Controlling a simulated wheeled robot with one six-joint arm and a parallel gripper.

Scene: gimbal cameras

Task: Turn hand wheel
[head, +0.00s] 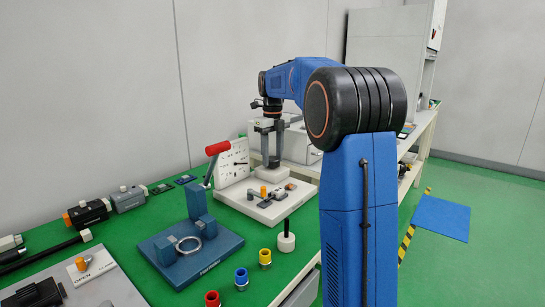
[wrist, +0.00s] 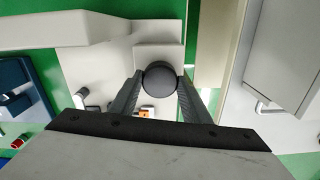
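My gripper (head: 271,158) points straight down over a pale block on the white fixture plate (head: 250,205) in the head view. In the wrist view, a dark round knob (wrist: 160,76) lies between the two fingertips of my gripper (wrist: 161,84). One finger stands on each side of it, with no clear gap visible. I cannot tell whether they grip it. The knob may be the hand wheel, but its full shape is hidden. A grey metal ring (head: 188,244) lies on a blue base (head: 215,259) to the left, apart from my gripper.
A red-handled lever (head: 217,148) stands beside a white panel (head: 235,160), left of my gripper. Red (head: 212,299), blue (head: 241,278) and yellow (head: 265,257) fittings line the green table's front edge. A pale box (head: 300,142) stands behind my gripper.

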